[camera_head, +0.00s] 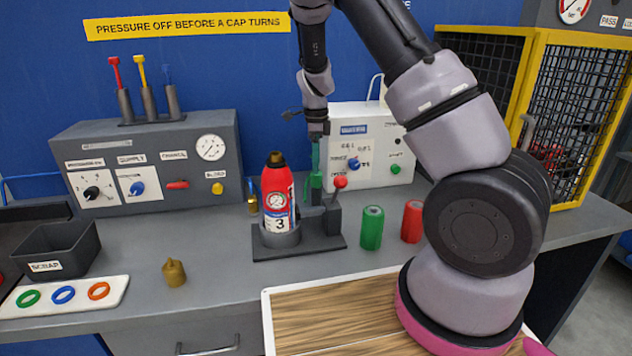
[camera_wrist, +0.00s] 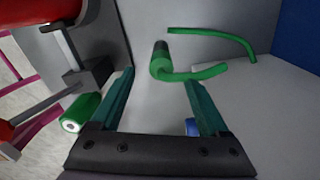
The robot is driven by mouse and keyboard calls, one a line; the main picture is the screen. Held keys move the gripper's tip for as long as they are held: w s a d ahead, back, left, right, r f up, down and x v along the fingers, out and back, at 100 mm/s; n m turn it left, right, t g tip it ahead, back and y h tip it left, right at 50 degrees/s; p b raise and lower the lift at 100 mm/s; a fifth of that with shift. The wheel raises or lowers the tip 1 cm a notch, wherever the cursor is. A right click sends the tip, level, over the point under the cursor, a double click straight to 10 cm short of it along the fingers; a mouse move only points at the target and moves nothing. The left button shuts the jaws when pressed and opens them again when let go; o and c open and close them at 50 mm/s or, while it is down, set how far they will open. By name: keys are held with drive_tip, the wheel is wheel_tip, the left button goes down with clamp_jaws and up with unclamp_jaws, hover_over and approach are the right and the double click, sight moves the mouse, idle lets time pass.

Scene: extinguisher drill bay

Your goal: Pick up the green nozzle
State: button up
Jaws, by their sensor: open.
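The green nozzle shows in the wrist view as a curved green piece with a dark end (camera_wrist: 190,72), just beyond my gripper (camera_wrist: 159,77) and roughly in line with the gap between its fingertips. A second curved green strip lies above it there; I cannot tell if it is part of the nozzle. The teal fingers are apart with nothing held. In the head view my gripper (camera_head: 316,160) points down behind the red extinguisher (camera_head: 277,192), over a green upright piece that is partly hidden. I cannot tell whether the fingers touch it.
The extinguisher stands in a dark holder (camera_head: 275,243) beside a red-knobbed lever (camera_head: 340,183). A green cylinder (camera_head: 372,228) and a red cylinder (camera_head: 412,222) stand to the right. A white control box (camera_head: 372,150) is close behind. A brass cap (camera_head: 174,272) sits on the left bench.

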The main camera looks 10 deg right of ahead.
sight(317, 188)
drive_tip(key=shift+w+d+f, duration=0.1)
drive_tip(key=shift+f, duration=2.7)
clamp_jaws()
